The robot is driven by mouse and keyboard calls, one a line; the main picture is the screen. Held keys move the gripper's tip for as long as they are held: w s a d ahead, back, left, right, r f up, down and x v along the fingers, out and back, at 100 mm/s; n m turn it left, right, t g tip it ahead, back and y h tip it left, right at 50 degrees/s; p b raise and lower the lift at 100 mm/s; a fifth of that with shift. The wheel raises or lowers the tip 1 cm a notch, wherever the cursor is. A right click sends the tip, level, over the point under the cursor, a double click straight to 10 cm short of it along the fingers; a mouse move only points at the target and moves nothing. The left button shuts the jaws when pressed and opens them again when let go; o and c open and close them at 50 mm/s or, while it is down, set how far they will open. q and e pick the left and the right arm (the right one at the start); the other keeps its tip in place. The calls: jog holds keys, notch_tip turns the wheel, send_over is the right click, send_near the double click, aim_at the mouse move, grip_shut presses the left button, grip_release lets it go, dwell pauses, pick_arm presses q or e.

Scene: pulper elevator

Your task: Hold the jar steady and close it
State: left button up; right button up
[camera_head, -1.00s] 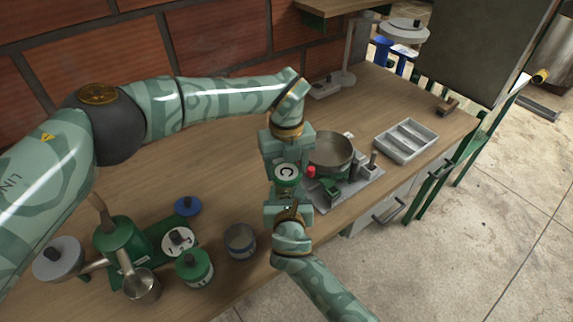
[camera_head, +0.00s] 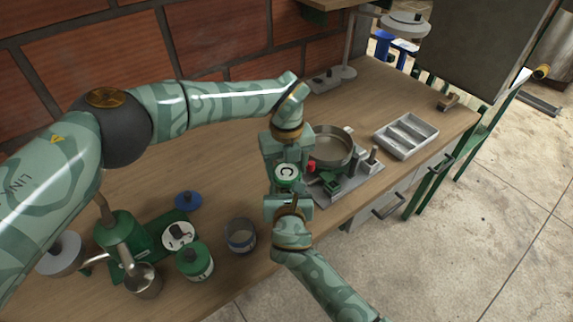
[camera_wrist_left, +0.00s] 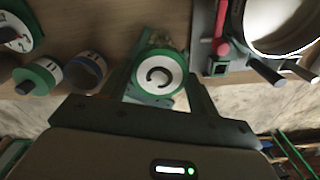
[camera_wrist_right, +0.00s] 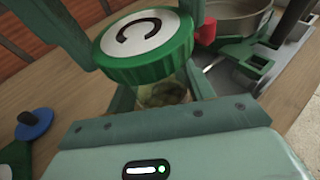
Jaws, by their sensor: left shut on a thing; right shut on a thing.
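The jar's round green lid (camera_head: 287,173) has a white top marked with a dark C. The jar's clear glass body (camera_wrist_right: 163,92) shows under the lid in the right wrist view, with greenish contents. My left gripper (camera_wrist_left: 158,85) is shut on the lid, with a finger on each side of it. My right gripper (camera_wrist_right: 160,98) is shut on the glass body below, coming from the near side. The jar looks held above the counter. The seam between lid and glass is partly hidden, so I cannot tell whether the lid is fully seated.
An open blue-banded jar (camera_head: 240,237), a green-lidded jar (camera_head: 194,262), a blue lid (camera_head: 188,200) and a green machine (camera_head: 120,236) stand left on the wooden counter (camera_head: 235,145). A metal pan (camera_head: 330,146) and grey tray (camera_head: 405,136) are right.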

pick_arm(q)
jog(key=shift+f, duration=0.4)
jog(key=m, duration=1.3)
jog(key=shift+d, duration=0.1)
jog(key=m, duration=0.3)
jog(key=o, duration=0.9)
jog(key=shift+s+f, duration=0.1)
